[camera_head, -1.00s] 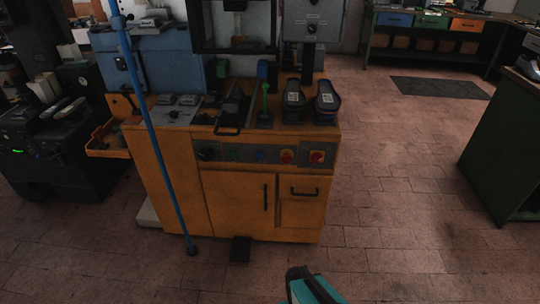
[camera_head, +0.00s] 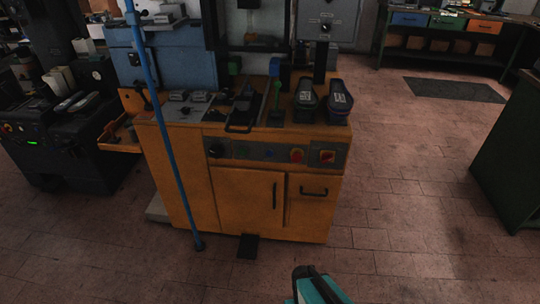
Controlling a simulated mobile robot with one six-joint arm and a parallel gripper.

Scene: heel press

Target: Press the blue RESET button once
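The blue RESET button (camera_head: 270,153) is a small, dark blue spot on the grey control strip (camera_head: 225,149) across the front of the orange machine. It sits between a dim green button (camera_head: 243,151) and a red button on yellow (camera_head: 297,155). Its label is too small to read. A teal and black part, which looks like my own arm, shows at the bottom edge, well in front of the machine. My gripper's fingers are not seen.
A blue pole (camera_head: 165,125) stands before the machine's left side. A black pedal (camera_head: 248,246) lies on the floor at its foot. An orange tray (camera_head: 120,146) juts out left. The floor in front and right is open, up to a green cabinet (camera_head: 507,160).

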